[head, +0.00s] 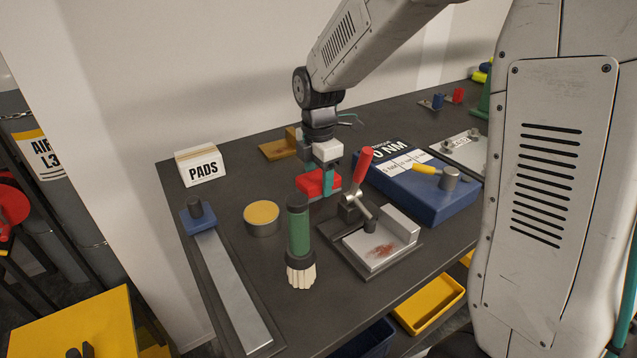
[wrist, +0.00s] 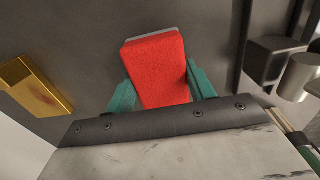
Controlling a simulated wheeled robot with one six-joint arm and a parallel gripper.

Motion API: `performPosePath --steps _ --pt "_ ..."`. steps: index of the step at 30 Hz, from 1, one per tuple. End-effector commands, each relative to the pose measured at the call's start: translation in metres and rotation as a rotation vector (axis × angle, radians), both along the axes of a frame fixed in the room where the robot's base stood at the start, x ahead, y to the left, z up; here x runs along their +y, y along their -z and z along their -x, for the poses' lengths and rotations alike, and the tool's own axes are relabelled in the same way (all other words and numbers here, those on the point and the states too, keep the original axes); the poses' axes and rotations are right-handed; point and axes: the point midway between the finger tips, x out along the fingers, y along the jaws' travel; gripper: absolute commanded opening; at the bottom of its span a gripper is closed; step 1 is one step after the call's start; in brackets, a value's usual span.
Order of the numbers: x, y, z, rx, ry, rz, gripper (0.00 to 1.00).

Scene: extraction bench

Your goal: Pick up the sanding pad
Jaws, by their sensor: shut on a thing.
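The sanding pad is a red block (head: 313,183) near the back middle of the dark bench in the head view. In the wrist view the red pad (wrist: 157,68) fills the middle, with a grey layer along its far edge. My gripper (head: 329,181) has teal fingers and reaches down onto the pad. In the wrist view my gripper (wrist: 162,84) has one finger on each side of the pad, shut on it. Whether the pad touches the bench or is slightly raised cannot be told.
A toggle clamp with a red handle (head: 361,167) stands close to the right of my gripper. A green-handled brush (head: 299,232) and a round tin (head: 262,217) are in front. A wooden block (head: 279,149) lies behind left. A PADS box (head: 200,166) and a blue case (head: 433,203) flank them.

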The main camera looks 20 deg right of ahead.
Motion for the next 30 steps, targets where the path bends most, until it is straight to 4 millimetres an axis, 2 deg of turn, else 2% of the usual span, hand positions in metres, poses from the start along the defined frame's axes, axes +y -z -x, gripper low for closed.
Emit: performPosePath --steps 4,7,15,21,30 --pt "0.0 -0.002 0.0 -0.001 0.0 0.0 0.32" --pt "0.0 -0.011 0.0 -0.002 0.0 0.0 0.32" --pt "0.0 -0.065 -0.001 -0.004 0.0 -0.001 0.32" --pt "0.0 -0.093 -0.001 -0.002 0.0 0.0 0.32" --pt "0.0 -0.1 0.0 0.0 0.0 0.0 0.32"
